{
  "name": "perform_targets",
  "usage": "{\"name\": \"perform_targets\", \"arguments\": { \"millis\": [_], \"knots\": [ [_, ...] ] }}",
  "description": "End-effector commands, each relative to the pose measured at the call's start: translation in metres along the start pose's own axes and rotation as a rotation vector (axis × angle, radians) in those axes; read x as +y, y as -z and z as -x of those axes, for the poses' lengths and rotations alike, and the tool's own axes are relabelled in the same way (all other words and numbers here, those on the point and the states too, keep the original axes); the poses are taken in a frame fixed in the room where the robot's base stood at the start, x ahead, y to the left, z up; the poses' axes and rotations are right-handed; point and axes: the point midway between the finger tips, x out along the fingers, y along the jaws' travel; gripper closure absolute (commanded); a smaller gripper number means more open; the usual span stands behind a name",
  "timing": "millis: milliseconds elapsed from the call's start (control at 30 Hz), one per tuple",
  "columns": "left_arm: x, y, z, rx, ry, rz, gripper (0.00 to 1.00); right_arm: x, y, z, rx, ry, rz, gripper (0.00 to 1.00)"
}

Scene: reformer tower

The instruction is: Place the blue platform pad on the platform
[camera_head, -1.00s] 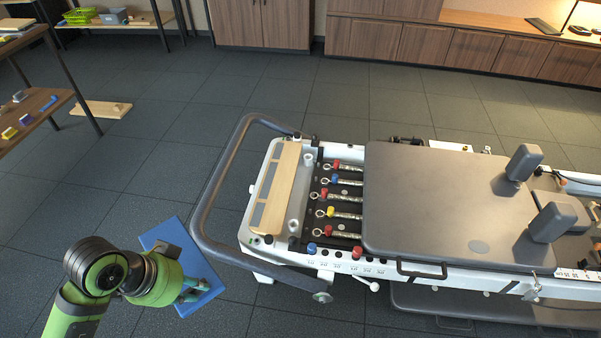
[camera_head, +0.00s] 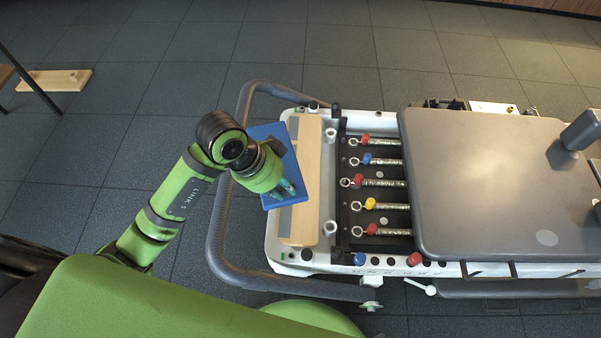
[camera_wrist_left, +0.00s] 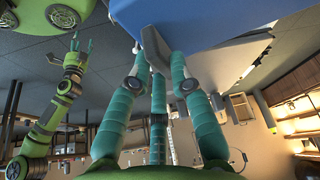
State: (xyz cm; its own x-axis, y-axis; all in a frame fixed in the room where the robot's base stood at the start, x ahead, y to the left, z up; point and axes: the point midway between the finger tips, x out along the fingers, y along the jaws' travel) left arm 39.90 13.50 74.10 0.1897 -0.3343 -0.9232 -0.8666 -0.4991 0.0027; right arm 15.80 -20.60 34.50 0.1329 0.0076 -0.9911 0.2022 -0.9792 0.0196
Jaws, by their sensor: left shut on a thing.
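The blue platform pad (camera_head: 271,131) is held by my left gripper (camera_head: 288,188) over the left part of the wooden platform (camera_head: 309,170) at the reformer's near-left end. The pad covers part of the platform's left side and is turned slightly against it; whether it touches cannot be told. My right gripper (camera_wrist_left: 81,43) shows only in the left wrist view, empty with fingers spread.
A grey curved rail (camera_head: 222,180) runs around the reformer's end, under my left arm. Springs with coloured knobs (camera_head: 370,183) lie right of the platform, then the grey carriage (camera_head: 480,180). A wooden board (camera_head: 53,80) lies on the floor at far left.

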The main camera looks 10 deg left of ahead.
Motion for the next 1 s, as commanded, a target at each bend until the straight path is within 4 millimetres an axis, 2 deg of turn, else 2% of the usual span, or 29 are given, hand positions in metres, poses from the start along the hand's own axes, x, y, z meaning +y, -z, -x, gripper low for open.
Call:
{"name": "perform_targets", "arguments": {
  "millis": [33, 100, 300, 500, 600, 767, 867, 1000],
  "knots": [
    [0.000, 0.002, -0.034, 0.005, -0.009, -0.024, 1.00, 0.001, 0.010, -0.022, 0.010, -0.002, -0.002, 0.44],
    [0.000, 0.010, -0.060, 0.005, -0.021, -0.055, 1.00, 0.002, 0.026, -0.029, 0.022, -0.003, -0.004, 0.44],
    [0.004, 0.034, -0.129, 0.004, -0.057, -0.154, 1.00, 0.004, 0.066, -0.038, 0.053, -0.007, -0.012, 0.44],
    [0.009, 0.054, -0.180, 0.005, -0.092, -0.243, 1.00, 0.005, 0.093, -0.032, 0.079, -0.010, -0.018, 0.44],
    [0.011, 0.061, -0.195, 0.005, -0.105, -0.272, 1.00, 0.006, 0.101, -0.027, 0.088, -0.011, -0.019, 0.44],
    [0.012, 0.065, -0.205, 0.004, -0.115, -0.298, 1.00, 0.007, 0.106, -0.019, 0.093, -0.012, -0.021, 0.44],
    [0.006, 0.055, -0.209, 0.002, -0.116, -0.298, 1.00, 0.007, 0.109, -0.013, 0.098, -0.013, -0.022, 0.44],
    [-0.009, 0.024, -0.216, 0.000, -0.116, -0.295, 1.00, 0.008, 0.116, 0.000, 0.110, -0.015, -0.023, 0.44]
  ]
}}
